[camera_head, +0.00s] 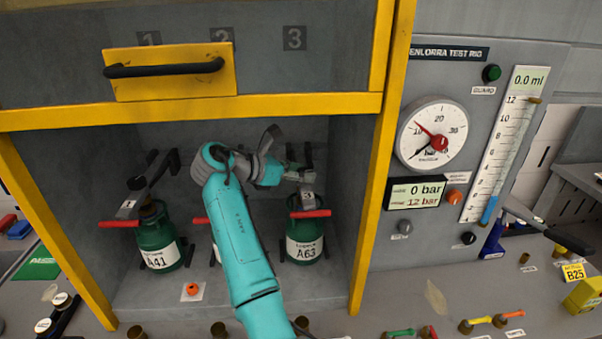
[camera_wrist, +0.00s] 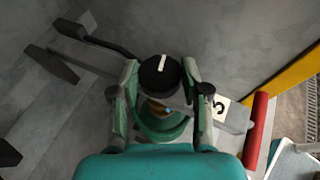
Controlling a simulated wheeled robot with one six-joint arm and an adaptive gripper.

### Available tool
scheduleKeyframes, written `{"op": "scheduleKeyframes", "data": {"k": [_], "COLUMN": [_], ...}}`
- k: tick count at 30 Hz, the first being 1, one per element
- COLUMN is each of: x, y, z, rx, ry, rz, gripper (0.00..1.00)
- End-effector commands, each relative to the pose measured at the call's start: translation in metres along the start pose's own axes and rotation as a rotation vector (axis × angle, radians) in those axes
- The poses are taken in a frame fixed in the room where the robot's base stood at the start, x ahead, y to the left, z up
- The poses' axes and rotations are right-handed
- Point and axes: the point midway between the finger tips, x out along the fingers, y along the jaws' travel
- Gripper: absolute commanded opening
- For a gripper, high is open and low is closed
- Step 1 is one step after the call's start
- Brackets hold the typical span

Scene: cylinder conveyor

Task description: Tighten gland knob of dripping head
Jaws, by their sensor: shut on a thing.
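My gripper (camera_head: 296,174) is at the head of the right cylinder (camera_head: 306,232), labelled A63, in bay 3. In the wrist view, the fingers of my gripper (camera_wrist: 160,72) are shut around a round black knob (camera_wrist: 158,80) with a white line on top. Brass and green parts show below the knob. A "3" tag (camera_wrist: 221,103) is beside it. The left cylinder (camera_head: 158,236), labelled A41, stands in bay 1. The middle cylinder is mostly hidden by my arm. I cannot make out a drip on any head.
A yellow frame (camera_head: 372,160) edges the bay, with a raised guard (camera_head: 280,75) above. To the right are a dial gauge (camera_head: 433,138), a display (camera_head: 416,193) reading 0 bar, and a measuring tube (camera_head: 505,145) under a 0.0 ml readout. Small fittings lie on the bench front.

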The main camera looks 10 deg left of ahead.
Motion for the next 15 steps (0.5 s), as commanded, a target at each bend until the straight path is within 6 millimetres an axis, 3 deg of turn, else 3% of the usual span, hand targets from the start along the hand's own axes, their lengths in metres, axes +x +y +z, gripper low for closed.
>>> {"op": "scheduleKeyframes", "data": {"k": [15], "x": [0.0004], "y": [0.0031], "z": [0.0003], "rx": [0.080], "ry": [0.001], "rz": [-0.200], "gripper": [0.11]}}
